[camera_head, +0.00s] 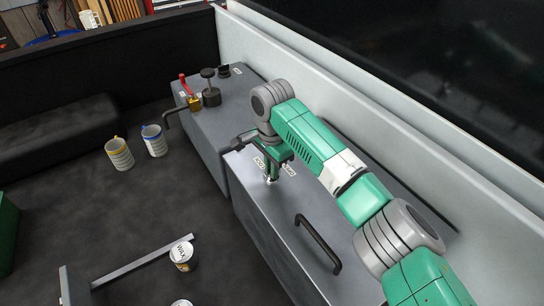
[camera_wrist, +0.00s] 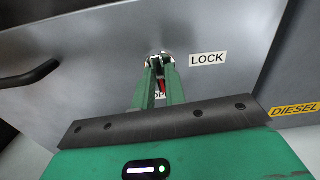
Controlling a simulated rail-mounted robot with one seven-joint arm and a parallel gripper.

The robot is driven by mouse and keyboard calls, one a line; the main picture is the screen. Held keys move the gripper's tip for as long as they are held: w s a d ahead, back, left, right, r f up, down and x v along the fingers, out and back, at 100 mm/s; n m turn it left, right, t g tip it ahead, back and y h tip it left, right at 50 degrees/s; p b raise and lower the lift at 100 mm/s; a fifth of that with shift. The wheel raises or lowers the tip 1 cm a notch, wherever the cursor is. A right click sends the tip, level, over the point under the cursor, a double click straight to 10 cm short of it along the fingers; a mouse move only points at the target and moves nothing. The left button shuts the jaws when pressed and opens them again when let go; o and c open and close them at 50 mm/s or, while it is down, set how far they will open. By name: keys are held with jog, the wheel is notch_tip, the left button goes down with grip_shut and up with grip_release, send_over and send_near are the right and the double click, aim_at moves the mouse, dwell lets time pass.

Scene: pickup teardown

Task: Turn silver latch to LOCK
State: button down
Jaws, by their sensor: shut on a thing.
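The silver latch (camera_wrist: 160,57) sits on the grey box panel in the wrist view, mostly hidden by my fingers. My gripper (camera_wrist: 159,68) is shut on the latch, its two green fingers close together on it. A white LOCK label (camera_wrist: 207,58) is to the right of the latch. A second label (camera_wrist: 159,97) is partly covered by the fingers, with only a few letters showing. A small red part (camera_wrist: 162,86) shows between the fingers. In the head view, my gripper (camera_head: 270,176) is at the top edge of the near grey box, by two white labels.
The near grey box (camera_head: 262,235) has a black handle (camera_head: 318,244). Beyond it, another grey box (camera_head: 215,130) carries a red lever (camera_head: 186,85) and a brass padlock (camera_head: 195,103). Two mugs (camera_head: 119,154) (camera_head: 154,140) and a can (camera_head: 182,254) stand on the dark floor. A DIESEL label (camera_wrist: 295,109) is at right.

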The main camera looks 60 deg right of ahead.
jog(key=r+n+p, duration=0.1)
jog(key=p, duration=0.3)
jog(key=shift+a+r, duration=0.15)
jog(key=shift+n+p, duration=0.6)
jog(key=shift+p, duration=0.45)
jog(key=shift+f+n+p, duration=0.4)
jog(key=shift+n+p, duration=0.2)
jog(key=shift+n, duration=0.3)
jog(key=shift+f+n+p, duration=0.15)
jog(key=shift+n+p, duration=0.15)
jog(key=shift+n, duration=0.6)
jog(key=n+p, duration=0.1)
jog(key=n, duration=0.9)
jog(key=shift+n+p, duration=0.4)
jog(key=c, duration=1.4)
grip_release()
jog(key=shift+f, duration=0.1)
jog(key=shift+c, duration=0.2)
